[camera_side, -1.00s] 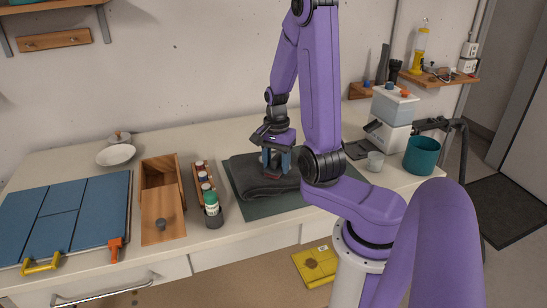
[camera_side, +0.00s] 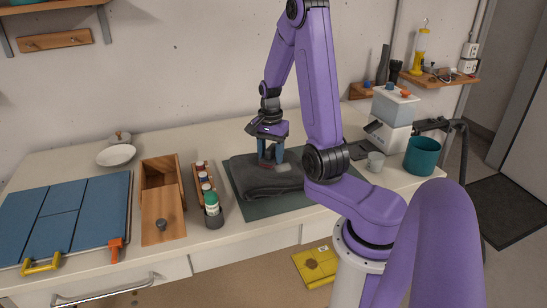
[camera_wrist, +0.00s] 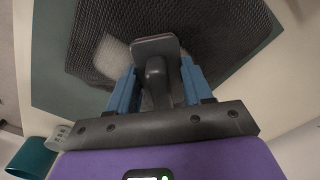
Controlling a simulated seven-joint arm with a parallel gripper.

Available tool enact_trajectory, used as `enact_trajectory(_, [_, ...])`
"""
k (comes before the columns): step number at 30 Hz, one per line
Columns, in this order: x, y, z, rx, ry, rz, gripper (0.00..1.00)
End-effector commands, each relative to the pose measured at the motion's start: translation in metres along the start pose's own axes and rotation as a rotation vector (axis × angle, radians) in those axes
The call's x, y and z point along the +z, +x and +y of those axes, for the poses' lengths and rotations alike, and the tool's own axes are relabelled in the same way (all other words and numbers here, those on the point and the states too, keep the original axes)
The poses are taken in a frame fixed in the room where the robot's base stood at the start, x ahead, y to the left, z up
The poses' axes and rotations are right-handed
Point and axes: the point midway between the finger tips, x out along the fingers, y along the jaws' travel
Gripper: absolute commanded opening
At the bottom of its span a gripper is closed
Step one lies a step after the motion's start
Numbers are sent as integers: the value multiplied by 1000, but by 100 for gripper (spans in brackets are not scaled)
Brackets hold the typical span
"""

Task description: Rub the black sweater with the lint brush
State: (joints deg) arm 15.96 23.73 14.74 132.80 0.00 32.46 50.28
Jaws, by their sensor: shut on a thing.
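The black sweater (camera_side: 262,186) lies folded flat on a dark green mat (camera_side: 262,209). It fills the upper middle of the wrist view (camera_wrist: 205,28) as a coarse dark knit. My gripper (camera_side: 271,162) is over the sweater's back part, blue fingers pointing down. In the wrist view its fingers (camera_wrist: 158,88) are shut on the handle of the grey lint brush (camera_wrist: 154,46). The brush head is at or just over the knit; contact cannot be told. A pale patch (camera_wrist: 108,56) shows on the sweater beside the brush head, also visible in the side view (camera_side: 283,168).
Left of the mat are a rack of small bottles (camera_side: 203,183), a green-capped bottle (camera_side: 212,203), and an open wooden box (camera_side: 163,205). A white cup (camera_side: 375,161) and teal pot (camera_side: 422,156) stand right. A white dish (camera_side: 116,155) sits back left.

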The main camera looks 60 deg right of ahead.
Motion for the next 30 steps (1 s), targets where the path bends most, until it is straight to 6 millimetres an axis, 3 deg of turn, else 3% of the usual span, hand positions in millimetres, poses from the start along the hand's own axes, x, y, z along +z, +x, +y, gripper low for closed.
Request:
enact_trajectory(11, [-25, 0, -24, 0, -1, 0, 22])
enact_trajectory(16, [-36, 0, -12, 0, 2, 0, 22])
enact_trajectory(30, [-2, 0, 17, 1, -1, -1, 22])
